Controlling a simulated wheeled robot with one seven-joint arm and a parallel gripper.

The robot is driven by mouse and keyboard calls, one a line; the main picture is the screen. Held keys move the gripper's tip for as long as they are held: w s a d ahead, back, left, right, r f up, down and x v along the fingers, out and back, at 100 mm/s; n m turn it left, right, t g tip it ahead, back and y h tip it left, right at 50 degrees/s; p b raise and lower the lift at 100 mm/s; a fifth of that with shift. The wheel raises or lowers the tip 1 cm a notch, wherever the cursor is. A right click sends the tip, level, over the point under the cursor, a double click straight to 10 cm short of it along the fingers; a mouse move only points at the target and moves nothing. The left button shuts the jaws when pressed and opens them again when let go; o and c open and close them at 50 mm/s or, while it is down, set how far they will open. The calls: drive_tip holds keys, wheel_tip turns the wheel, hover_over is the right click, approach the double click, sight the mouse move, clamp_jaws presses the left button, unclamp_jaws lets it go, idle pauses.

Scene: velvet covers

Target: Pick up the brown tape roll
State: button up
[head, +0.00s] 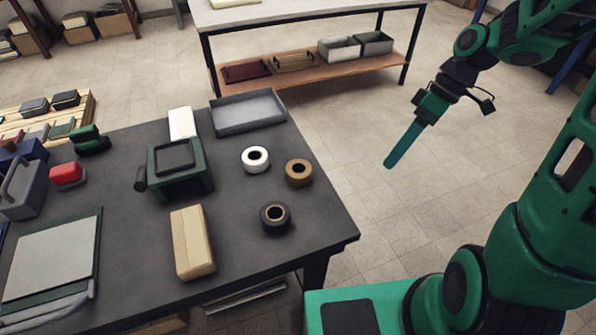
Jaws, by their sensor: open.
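The brown tape roll (299,173) lies flat on the dark table (335,216), near its right edge. A white tape roll (255,159) lies just to its left and a little farther back. A black tape roll (275,217) lies nearer, below and left of the brown one. My gripper (391,163) hangs in the air to the right of the table, over the floor, well apart from the brown roll. It is open with nothing seen in it. Its fingers are seen nearly edge-on, so the gap between them does not show.
A grey tray (248,112) sits at the table's back corner. A green device (180,168) and a tan block (192,242) stand left of the rolls. A red-topped item (67,174) lies farther left. Behind is another table with a lower shelf (310,69). The floor between is clear.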

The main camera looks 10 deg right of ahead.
drive_tip(key=w+a+f+n+g+y, duration=0.1)
drive_tip(key=w+a+f+n+y, duration=0.25)
drive_tip(key=a+n, duration=0.25)
drive_tip(key=n+g+y, duration=0.2)
drive_tip(key=n+y, duration=0.2)
drive_tip(key=n, duration=0.3)
approach(304, 166)
drive_tip(key=x, duration=0.4)
drive_tip(key=shift+s+a+r, duration=0.1)
drive_tip(key=shift+s+r, duration=0.15)
drive_tip(key=shift+r, duration=0.05)
drive_tip(key=shift+w+f+x, duration=0.1)
drive_tip(key=shift+f+x, duration=0.05)
drive_tip(key=shift+x, duration=1.25)
drive_tip(key=shift+w+f+x, duration=0.1)
drive_tip(key=shift+f+x, duration=0.05)
drive_tip(key=shift+x, duration=1.3)
drive_tip(key=c, duration=1.2)
drive_tip(key=shift+o, duration=0.2)
